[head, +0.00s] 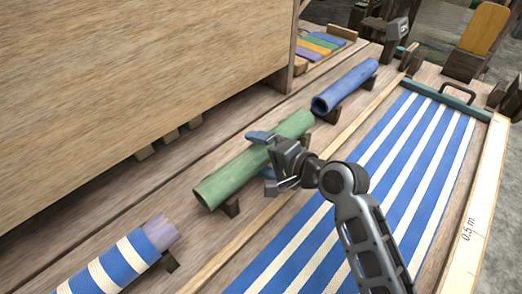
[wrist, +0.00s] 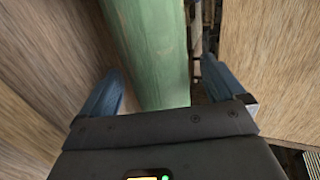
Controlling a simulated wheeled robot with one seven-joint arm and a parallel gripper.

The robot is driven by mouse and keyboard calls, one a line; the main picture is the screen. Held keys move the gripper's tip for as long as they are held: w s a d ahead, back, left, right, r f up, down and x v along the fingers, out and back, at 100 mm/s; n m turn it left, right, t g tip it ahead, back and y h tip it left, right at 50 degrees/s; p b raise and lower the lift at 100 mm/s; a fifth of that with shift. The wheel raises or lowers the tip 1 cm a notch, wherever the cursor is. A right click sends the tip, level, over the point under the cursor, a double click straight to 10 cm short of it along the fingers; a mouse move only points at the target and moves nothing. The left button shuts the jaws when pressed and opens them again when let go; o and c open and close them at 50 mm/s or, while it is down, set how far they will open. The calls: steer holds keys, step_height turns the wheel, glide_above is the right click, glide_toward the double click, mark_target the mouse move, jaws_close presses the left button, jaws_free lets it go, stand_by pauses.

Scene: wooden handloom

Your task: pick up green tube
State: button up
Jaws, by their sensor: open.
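The green tube (head: 236,171) lies on small dark wooden rests on the loom's plank, between a blue tube and a blue-and-white striped roll. My gripper (head: 264,161) is at the tube's middle, its blue fingers apart, one over the far side and one by the near side. In the wrist view the green tube (wrist: 152,50) runs up between the two open fingers of my gripper (wrist: 158,92), with a gap on each side. Whether a finger touches the tube I cannot tell. My gripper hides part of the tube in the head view.
A blue tube (head: 345,86) lies behind on its own rests. A striped roll (head: 118,262) lies in front. A large wooden panel (head: 130,80) rises at left. Striped cloth (head: 400,150) in a frame with a ruler edge (head: 470,225) lies at right. Coloured pieces (head: 318,43) sit in a tray behind.

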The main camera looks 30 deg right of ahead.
steer(key=shift+x, duration=0.75)
steer(key=shift+c, duration=0.2)
steer(key=c, duration=1.3)
steer(key=shift+r, duration=0.1)
steer(key=shift+r+p, duration=0.7)
steer(key=shift+p, duration=0.1)
step_height(320, 180, up, 3)
steer(key=p, duration=0.3)
steer(key=d+r+p, duration=0.1)
steer(key=d+r, duration=0.1)
steer(key=d, duration=0.1)
steer(key=s+d+r+p, duration=0.1)
steer(key=d+r+p, duration=0.1)
steer(key=d, duration=0.2)
steer(key=s+d+r+p, duration=0.1)
steer(key=d+r, duration=0.1)
steer(key=d, duration=0.2)
steer(key=shift+d+r, duration=0.25)
